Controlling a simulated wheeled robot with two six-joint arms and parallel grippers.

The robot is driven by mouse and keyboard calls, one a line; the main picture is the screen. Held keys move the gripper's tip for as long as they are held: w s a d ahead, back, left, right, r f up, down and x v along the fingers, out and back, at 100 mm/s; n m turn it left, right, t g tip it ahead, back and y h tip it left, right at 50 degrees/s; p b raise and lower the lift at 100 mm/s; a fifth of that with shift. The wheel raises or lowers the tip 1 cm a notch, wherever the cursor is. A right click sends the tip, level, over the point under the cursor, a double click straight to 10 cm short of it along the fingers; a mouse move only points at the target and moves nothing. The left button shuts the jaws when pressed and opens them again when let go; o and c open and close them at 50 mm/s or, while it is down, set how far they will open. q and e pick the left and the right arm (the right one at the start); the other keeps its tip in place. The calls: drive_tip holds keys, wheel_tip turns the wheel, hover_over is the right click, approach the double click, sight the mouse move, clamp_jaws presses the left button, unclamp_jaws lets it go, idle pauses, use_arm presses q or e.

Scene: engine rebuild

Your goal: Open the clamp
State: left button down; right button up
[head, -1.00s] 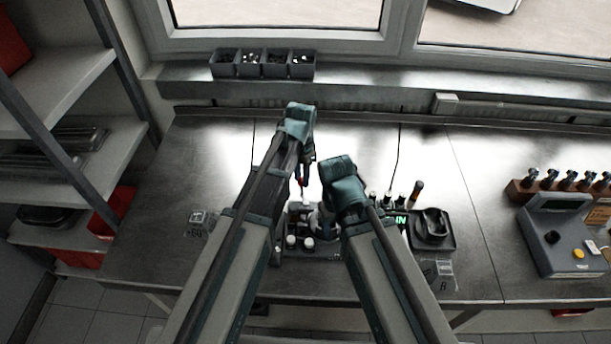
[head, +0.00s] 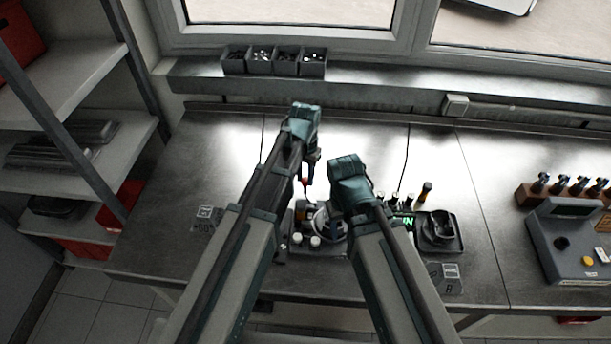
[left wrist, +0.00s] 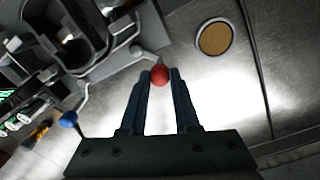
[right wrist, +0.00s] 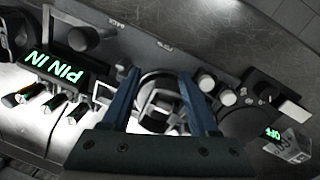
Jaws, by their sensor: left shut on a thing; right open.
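The clamp (left wrist: 105,65) is a grey metal fixture with bent lever arms, at the upper left in the left wrist view. One lever ends in a red ball knob (left wrist: 160,75), another in a blue ball knob (left wrist: 68,119). My left gripper (left wrist: 159,78) is shut on the red knob at its fingertips. The red knob also shows in the head view (head: 304,183), below the left gripper. My right gripper (right wrist: 160,80) is open, its fingers apart above a round fixture part (right wrist: 158,100). My arms hide much of the fixture in the head view.
A display (right wrist: 58,70) reads "PIN IN" beside the fixture. A black tray (head: 438,232) and several upright tools stand to its right. A grey console (head: 565,240) is further right. The bench's back left is clear. A round disc (left wrist: 215,39) lies on the bench.

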use_arm(q)
drive_tip(key=c, duration=0.6)
unclamp_jaws()
drive_tip(key=shift+c, duration=0.2)
drive_tip(key=shift+r, duration=0.1)
use_arm(e)
drive_tip(key=shift+r, duration=0.1)
use_arm(q)
wheel_tip(320, 180, up, 14)
drive_tip(key=p, duration=1.3)
drive_tip(key=shift+f+p, duration=0.2)
drive_tip(key=shift+p, duration=0.2)
use_arm(e)
wheel_tip(320, 180, up, 14)
drive_tip(key=shift+f, duration=0.2)
